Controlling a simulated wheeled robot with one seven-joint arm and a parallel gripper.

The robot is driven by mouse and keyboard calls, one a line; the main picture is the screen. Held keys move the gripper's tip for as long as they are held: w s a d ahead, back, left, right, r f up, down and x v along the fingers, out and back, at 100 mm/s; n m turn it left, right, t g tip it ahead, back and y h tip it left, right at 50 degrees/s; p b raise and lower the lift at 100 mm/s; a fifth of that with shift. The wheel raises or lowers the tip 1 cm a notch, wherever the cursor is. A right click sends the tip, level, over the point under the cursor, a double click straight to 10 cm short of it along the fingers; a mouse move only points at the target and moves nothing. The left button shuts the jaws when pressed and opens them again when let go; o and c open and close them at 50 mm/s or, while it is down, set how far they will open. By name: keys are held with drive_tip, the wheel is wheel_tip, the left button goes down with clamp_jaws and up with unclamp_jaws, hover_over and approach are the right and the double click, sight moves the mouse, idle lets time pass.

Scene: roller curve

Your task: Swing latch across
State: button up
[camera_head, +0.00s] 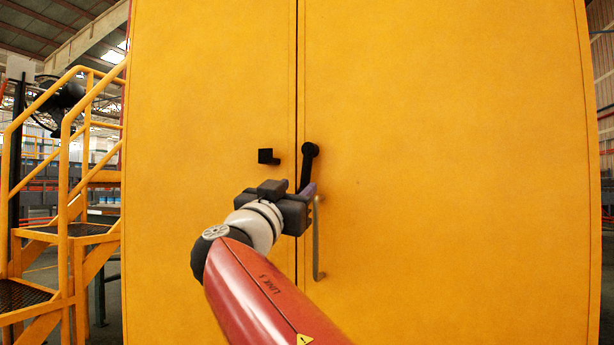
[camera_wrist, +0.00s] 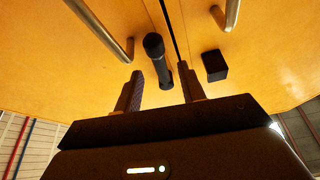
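The latch (camera_head: 307,163) is a black bar with a rounded end on the right yellow door, close to the seam, hanging nearly straight down with a slight tilt. A black catch block (camera_head: 268,156) sits to its left on the left door. My gripper (camera_head: 304,187) is at the latch's lower part, which it partly hides. In the wrist view my gripper (camera_wrist: 162,76) is open, with its two fingers apart. There the latch (camera_wrist: 154,48) shows between and beyond the fingers; contact cannot be told. The catch (camera_wrist: 214,66) is beyond the right finger.
A grey bar handle (camera_head: 317,240) stands on the right door just below and right of my gripper. In the wrist view, another handle (camera_wrist: 232,12) shows at upper right. Yellow stairs with rails (camera_head: 65,200) stand left of the cabinet. The right door's face is otherwise clear.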

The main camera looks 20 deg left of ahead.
sight(303, 182)
drive_tip(key=shift+p+x, duration=0.7)
drive_tip(key=shift+x, duration=1.15)
clamp_jaws()
